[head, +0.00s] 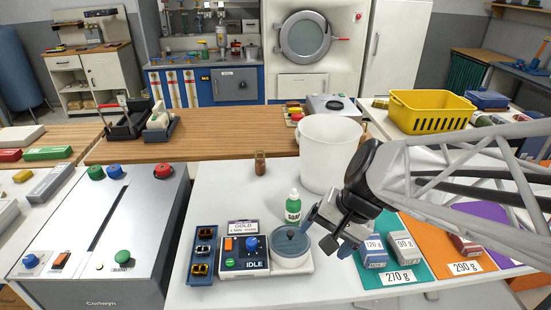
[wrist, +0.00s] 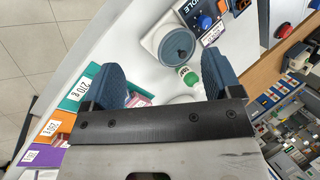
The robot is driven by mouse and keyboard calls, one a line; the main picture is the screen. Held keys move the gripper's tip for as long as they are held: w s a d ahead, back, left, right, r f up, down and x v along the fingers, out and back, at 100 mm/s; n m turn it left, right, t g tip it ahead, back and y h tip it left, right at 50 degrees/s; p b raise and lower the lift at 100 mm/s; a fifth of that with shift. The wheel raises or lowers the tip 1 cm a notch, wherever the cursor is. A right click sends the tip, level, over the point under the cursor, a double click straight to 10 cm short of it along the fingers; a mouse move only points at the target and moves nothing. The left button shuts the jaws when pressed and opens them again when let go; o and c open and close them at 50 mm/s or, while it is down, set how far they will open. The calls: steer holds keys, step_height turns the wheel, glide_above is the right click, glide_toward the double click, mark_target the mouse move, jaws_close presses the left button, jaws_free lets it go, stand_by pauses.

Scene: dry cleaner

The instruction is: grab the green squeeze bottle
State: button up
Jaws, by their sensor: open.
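The green squeeze bottle (head: 293,211) stands upright on the white table, just behind the white pot with a blue-grey lid (head: 290,262). It has a green body, a pale label and a white top. My gripper (head: 328,233) is open and empty, above the table to the right of the bottle and apart from it.
A tall white bucket (head: 326,150) stands behind the bottle, and a small brown bottle (head: 260,163) stands at the back left. A control box marked IDLE (head: 241,262) is left of the pot. Small boxes stand on a green mat (head: 420,262) to the right.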

steer(key=w+a+f+m+t+y, duration=0.1)
steer(key=w+a+f+m+y, duration=0.1)
steer(key=w+f+m+y, duration=0.3)
steer(key=m+t, duration=0.5)
steer(key=m, duration=0.7)
glide_toward(299, 210)
steer(key=s+a+r, duration=0.1)
steer(key=s+a, duration=0.1)
steer(key=s+a+r, duration=0.1)
steer(key=a+r, duration=0.1)
steer(key=s+a+r, duration=0.1)
steer(key=s+a, duration=0.1)
steer(key=shift+s+r, duration=0.2)
steer(key=shift+s, duration=0.15)
steer(key=w+d+f+m+t+h, duration=0.1)
steer(key=w+d+f+m+t, duration=0.2)
steer(key=w+d+f+m, duration=0.1)
steer(key=shift+d+f+m, duration=0.25)
steer(key=shift+f+m, duration=0.55)
steer(key=shift+m, duration=0.2)
steer(key=shift+w, duration=0.15)
steer(key=shift+x, duration=3.4)
steer(key=shift+w, duration=0.1)
